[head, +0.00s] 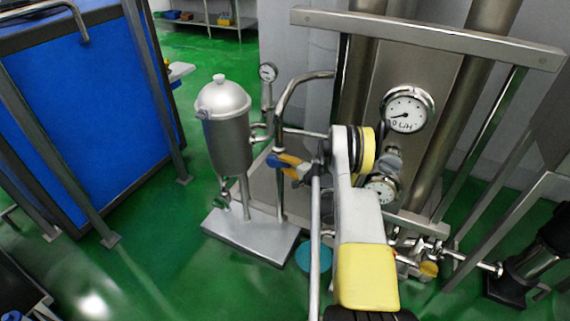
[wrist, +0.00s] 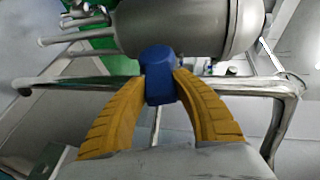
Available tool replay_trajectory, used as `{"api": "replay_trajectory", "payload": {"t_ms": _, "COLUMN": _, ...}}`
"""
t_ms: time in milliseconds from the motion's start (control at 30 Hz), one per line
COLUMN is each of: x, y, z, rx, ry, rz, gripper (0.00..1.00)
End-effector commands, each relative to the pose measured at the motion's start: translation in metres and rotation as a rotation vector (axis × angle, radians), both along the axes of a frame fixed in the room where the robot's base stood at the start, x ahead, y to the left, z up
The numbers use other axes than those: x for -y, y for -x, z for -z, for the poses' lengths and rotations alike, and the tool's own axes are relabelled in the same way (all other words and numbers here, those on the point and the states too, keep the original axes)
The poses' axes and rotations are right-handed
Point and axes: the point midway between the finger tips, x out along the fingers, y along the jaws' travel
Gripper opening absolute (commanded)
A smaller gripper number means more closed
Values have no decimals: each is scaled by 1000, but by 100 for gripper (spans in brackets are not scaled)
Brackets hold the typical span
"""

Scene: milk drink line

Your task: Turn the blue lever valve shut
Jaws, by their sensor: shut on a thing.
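The blue lever (wrist: 158,75) sits between the two yellow fingers of my gripper (wrist: 160,90) in the wrist view. The fingers close on it from both sides near their tips. In the head view the blue lever (head: 271,160) shows at the end of my gripper (head: 281,161), beside the bent steel pipe and to the right of the steel vessel. The valve body under the lever is hidden by my gripper. The lever's angle against its pipe is hard to tell.
A steel vessel (head: 222,125) stands on a metal base plate (head: 250,233) left of my gripper. A bent steel pipe (head: 285,95) rises close by. Gauges (head: 407,110) and a steel frame (head: 430,40) stand at the right. Green floor lies open at the front left.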

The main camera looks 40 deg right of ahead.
Motion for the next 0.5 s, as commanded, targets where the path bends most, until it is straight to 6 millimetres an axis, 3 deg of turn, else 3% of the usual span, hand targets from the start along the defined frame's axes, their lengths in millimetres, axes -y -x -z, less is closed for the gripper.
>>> {"api": "replay_trajectory", "payload": {"t_ms": 33, "x": -1, "y": -1, "z": -1, "rx": 1, "ry": -1, "rz": -1, "gripper": 0}}
{"api": "replay_trajectory", "payload": {"t_ms": 67, "x": -1, "y": -1, "z": -1, "rx": 1, "ry": -1, "rz": -1, "gripper": 42}}
{"api": "replay_trajectory", "payload": {"t_ms": 100, "x": -1, "y": -1, "z": 0, "rx": 1, "ry": 0, "rz": -1, "gripper": 54}}
{"api": "replay_trajectory", "payload": {"t_ms": 500, "x": 0, "y": -1, "z": -6, "rx": 0, "ry": 0, "rz": -1, "gripper": 56}}
